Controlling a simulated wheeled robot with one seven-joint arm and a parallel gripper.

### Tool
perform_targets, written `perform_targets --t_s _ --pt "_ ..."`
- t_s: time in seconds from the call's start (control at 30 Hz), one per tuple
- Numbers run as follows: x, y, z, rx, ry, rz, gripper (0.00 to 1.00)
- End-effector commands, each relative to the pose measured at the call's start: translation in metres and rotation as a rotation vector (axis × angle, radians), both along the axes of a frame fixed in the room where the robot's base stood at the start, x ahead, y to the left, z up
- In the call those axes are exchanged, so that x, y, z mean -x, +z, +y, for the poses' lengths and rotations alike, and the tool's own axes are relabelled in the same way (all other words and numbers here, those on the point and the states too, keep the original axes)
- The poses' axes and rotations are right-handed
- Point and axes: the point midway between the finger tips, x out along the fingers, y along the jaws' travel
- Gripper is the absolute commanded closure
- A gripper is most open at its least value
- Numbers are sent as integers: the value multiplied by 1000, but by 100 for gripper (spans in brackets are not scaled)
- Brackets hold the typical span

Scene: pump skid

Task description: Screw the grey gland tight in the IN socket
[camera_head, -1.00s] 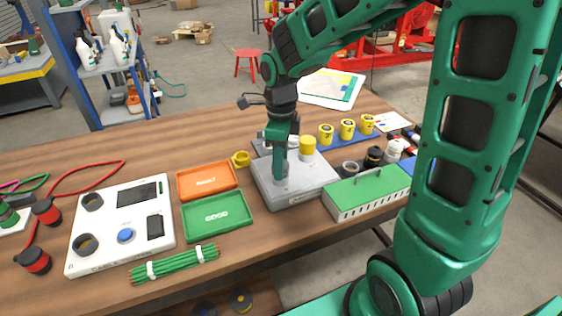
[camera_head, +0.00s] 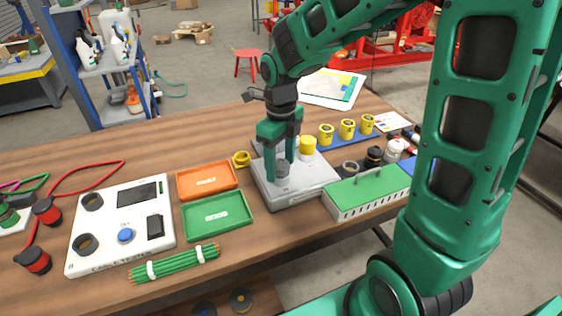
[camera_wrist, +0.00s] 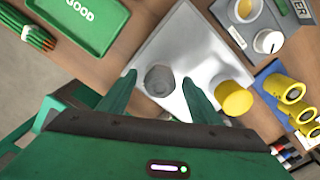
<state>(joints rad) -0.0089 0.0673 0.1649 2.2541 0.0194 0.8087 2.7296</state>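The grey gland (camera_head: 282,170) stands upright on the top of a light grey box (camera_head: 316,183); its socket is hidden under it. In the wrist view the gland (camera_wrist: 160,80) shows as a round grey cap between my fingers. My gripper (camera_head: 281,166) points down over it. The wrist view shows my gripper (camera_wrist: 159,80) open, one finger on each side of the gland with a gap at both sides. I cannot read the IN label, nor tell how deep the gland sits.
A yellow cap (camera_head: 307,146) stands on the same box, close to my right finger in the wrist view. A green-topped case (camera_head: 368,187) is at the right. Green (camera_head: 217,216) and orange (camera_head: 207,181) trays lie at the left. Yellow cups (camera_head: 347,129) stand behind.

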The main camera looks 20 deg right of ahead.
Motion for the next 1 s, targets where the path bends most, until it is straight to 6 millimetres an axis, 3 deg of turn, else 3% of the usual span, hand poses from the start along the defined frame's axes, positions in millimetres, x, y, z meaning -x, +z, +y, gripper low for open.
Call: perform_targets --t_s 0.37,0.7,1.0 --pt "0 0 0 0 9 0 42" --pt "0 0 0 0 325 0 42" --pt "0 0 0 -1 473 0 42"
